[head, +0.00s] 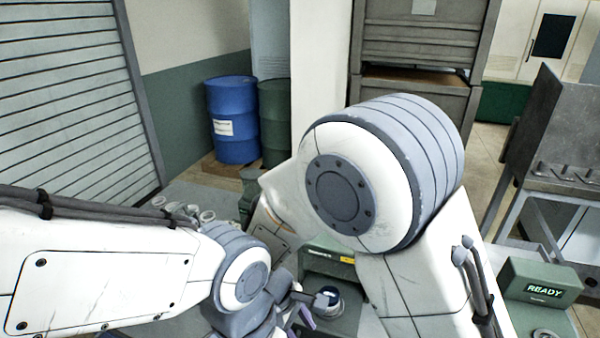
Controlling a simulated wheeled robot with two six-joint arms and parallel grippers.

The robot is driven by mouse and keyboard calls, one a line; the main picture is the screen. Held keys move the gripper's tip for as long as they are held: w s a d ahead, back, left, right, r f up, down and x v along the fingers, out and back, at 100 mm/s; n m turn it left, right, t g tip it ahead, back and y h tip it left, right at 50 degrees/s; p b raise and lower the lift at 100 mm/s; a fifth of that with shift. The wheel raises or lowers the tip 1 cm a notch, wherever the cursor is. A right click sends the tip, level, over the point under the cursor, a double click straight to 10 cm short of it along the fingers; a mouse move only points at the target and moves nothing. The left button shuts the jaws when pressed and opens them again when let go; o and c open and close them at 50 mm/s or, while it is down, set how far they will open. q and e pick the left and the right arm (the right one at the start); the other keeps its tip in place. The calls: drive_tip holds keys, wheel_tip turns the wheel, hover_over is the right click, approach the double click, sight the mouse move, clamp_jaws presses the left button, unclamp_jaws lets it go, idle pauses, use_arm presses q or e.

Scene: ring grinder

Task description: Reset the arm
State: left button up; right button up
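My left arm reaches in from the left. Its gripper (307,306) is partly seen low in the middle, its dark fingers partly cut off by the bottom edge, so its opening is unclear. Beside it is a small round container with a white rim and blue inside (328,301). My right arm is bent, with its large white and grey joint filling the middle of the view. Its gripper is not visible. A green machine (325,259) with a yellow label is partly hidden behind the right arm.
Several pale rings (180,209) lie on the grey table at left. A green box reading READY (541,284) stands at lower right, with a grey metal bin (555,135) behind it. Blue (232,120) and green (274,122) drums stand at the back, beside a shutter (70,95).

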drive_tip(key=s+d+r+m+y+b, duration=0.2)
drive_tip(key=s+r, duration=0.1)
drive_tip(key=s, duration=0.3)
drive_tip(key=s+d+r+m+y+b, duration=0.1)
drive_tip(key=s+d+r+m+y, duration=0.1)
drive_tip(key=s, duration=0.4)
wheel_tip(320, 180, up, 3)
drive_tip(key=shift+s+d+f+m+y+b, duration=0.2)
drive_tip(key=shift+m+y+b, duration=0.2)
drive_tip(key=shift+m, duration=0.2)
drive_tip(key=shift+a, duration=0.15)
